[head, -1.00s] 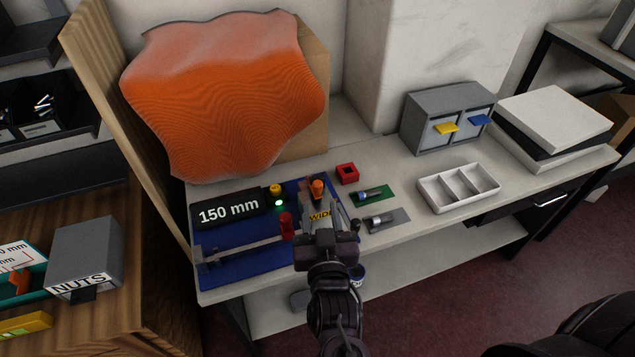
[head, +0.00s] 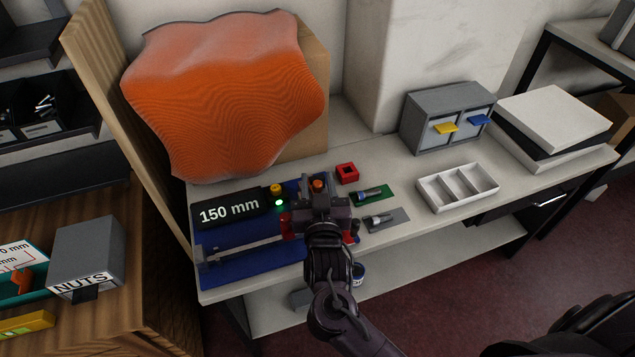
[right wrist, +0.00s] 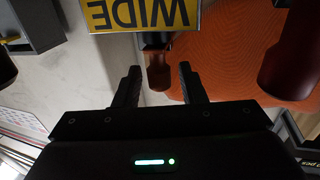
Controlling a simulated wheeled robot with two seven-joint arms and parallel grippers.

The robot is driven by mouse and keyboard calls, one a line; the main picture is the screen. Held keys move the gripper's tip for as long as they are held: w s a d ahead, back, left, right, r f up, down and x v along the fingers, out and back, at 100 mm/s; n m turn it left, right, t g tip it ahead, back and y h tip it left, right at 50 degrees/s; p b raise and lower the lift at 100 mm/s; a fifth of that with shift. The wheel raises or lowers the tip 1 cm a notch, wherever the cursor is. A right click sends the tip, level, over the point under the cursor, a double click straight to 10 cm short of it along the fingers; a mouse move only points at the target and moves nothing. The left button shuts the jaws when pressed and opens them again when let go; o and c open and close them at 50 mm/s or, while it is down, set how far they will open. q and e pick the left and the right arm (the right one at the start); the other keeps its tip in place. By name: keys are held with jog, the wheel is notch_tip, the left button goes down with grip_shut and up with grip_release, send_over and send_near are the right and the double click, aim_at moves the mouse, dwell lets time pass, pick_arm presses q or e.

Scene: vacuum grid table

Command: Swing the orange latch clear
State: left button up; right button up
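The orange latch (head: 318,185) shows as a small orange post on the blue fixture (head: 230,262). In the right wrist view an orange-brown post (right wrist: 158,74), which looks like the latch, hangs from a dark mount between and beyond my fingertips. My right gripper (head: 318,193) is at the latch in the head view, covering the area around it. In the right wrist view its two fingers (right wrist: 158,78) are apart with a gap between them. I cannot tell whether they touch the post. My left gripper is not in view.
A yellow WIDE label (right wrist: 145,14) is close above the fingers. A dark red cylinder (right wrist: 292,55) stands to the right. The 150 mm display (head: 229,209) and a lit green lamp (head: 279,203) are left of the gripper. A red square block (head: 347,173) and a white divided tray (head: 458,188) lie right.

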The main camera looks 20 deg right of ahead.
grip_shut()
